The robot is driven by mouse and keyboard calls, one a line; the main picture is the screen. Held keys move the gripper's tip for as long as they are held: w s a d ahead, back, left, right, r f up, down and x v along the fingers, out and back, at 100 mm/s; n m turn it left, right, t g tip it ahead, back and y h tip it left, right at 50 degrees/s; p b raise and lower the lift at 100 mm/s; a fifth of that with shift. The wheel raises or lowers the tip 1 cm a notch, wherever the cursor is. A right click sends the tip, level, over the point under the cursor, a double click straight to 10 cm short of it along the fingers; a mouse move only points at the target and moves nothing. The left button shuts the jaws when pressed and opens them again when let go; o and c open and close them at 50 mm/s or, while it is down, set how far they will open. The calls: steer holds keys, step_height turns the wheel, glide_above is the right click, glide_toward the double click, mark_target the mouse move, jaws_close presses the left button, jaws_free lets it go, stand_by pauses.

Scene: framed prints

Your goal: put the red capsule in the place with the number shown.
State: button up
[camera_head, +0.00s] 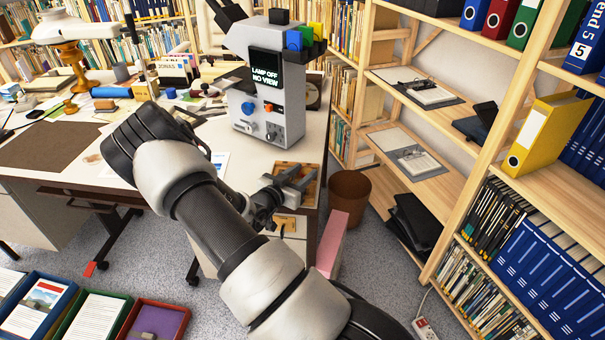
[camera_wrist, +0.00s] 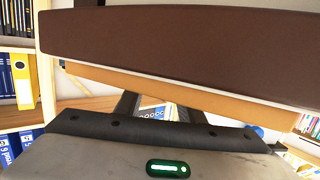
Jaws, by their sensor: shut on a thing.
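I cannot make out the red capsule in either view. The grey instrument (camera_head: 268,95) stands on the desk, and its screen (camera_head: 266,72) reads "LAMP OFF NO VIEW"; I see no number on it. My gripper (camera_head: 297,178) is at the desk's right front corner, partly in front of a brown wooden tray or frame (camera_head: 311,187). In the wrist view its fingers (camera_wrist: 158,106) reach up to a tan strip (camera_wrist: 190,89) below a wide dark brown bar (camera_wrist: 180,48). The strip and bar hide the fingertips. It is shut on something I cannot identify.
The white desk (camera_head: 245,155) is crowded with small objects at the back left. Shelves (camera_head: 425,180) with binders and books stand at the right. A brown bin (camera_head: 348,196), a pink box (camera_head: 331,243) and coloured trays (camera_head: 95,318) are on the floor.

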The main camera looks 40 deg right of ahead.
steer(key=o, duration=1)
steer(key=shift+o, duration=0.2)
steer(key=shift+r+p, duration=0.25)
steer(key=shift+p, duration=0.1)
steer(key=p+v, duration=0.1)
steer(key=v, duration=1)
steer(key=shift+s+a, duration=0.1)
steer(key=shift+a, duration=0.45)
steer(key=w+a+r+t+y, duration=0.1)
steer(key=w+a+r+y, duration=0.1)
steer(key=w+a+y, duration=0.4)
steer(key=s+a+r+n+t+y, duration=0.1)
steer(key=s+a+r+n+y, duration=0.2)
steer(key=a+r+n+y, duration=0.8)
steer(key=s+a+r+g, duration=0.1)
steer(key=s+a+r, duration=0.5)
steer(key=s+r, duration=0.6)
steer(key=s+d+r+n+g+h, duration=0.1)
steer(key=s+d, duration=0.3)
steer(key=s, duration=0.8)
steer(key=shift+s+d+r+n+g+h, duration=0.2)
steer(key=shift+r+n+g+h, duration=0.3)
steer(key=shift+h, duration=0.3)
